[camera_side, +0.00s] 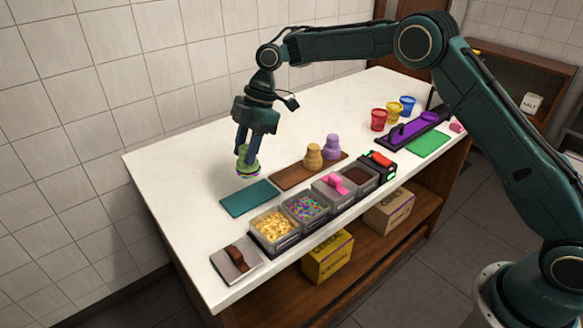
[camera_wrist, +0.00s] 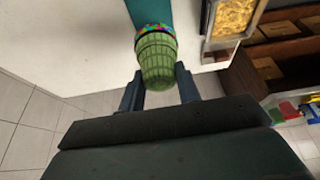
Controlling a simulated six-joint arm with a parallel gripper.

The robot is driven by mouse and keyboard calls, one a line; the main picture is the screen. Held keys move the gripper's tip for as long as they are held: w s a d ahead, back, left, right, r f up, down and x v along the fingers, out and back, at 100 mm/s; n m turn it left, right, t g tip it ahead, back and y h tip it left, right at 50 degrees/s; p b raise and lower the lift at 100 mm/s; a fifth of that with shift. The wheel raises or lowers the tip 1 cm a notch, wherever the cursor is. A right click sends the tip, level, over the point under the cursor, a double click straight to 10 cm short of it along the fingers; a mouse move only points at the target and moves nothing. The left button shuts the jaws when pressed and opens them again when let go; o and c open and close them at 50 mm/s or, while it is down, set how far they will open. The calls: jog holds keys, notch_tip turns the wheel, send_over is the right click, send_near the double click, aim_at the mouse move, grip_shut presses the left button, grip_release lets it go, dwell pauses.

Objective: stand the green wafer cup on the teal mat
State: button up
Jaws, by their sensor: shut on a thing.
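The green wafer cup (camera_side: 248,160) is between the fingers of my gripper (camera_side: 248,152), which is shut on it. Its rim, coated in coloured sprinkles, points downward, so the cup looks upside down. In the wrist view the cup (camera_wrist: 158,62) shows its narrow ribbed base towards the camera and its sprinkled rim away, between the two fingertips (camera_wrist: 159,85). The teal mat (camera_side: 250,198) lies bare on the white counter, just below and in front of the held cup. Part of the mat shows beyond the cup in the wrist view (camera_wrist: 150,12). The cup appears above the counter, but the gap is unclear.
Bins of yellow pieces (camera_side: 272,225), sprinkles (camera_side: 307,207) and other toppings line the front edge. A brown board (camera_side: 290,176) holds tan and purple cups. A purple rack (camera_side: 410,130), green mat (camera_side: 428,144) and coloured cups stand right. The counter's left part is clear.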

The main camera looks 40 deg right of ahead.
jog(key=shift+w+a, duration=0.15)
jog(key=shift+w, duration=0.05)
jog(key=shift+f, duration=4.05)
jog(key=shift+f, duration=0.15)
jog(key=o, duration=0.8)
jog(key=shift+c, duration=0.2)
jog(key=v, duration=1.2)
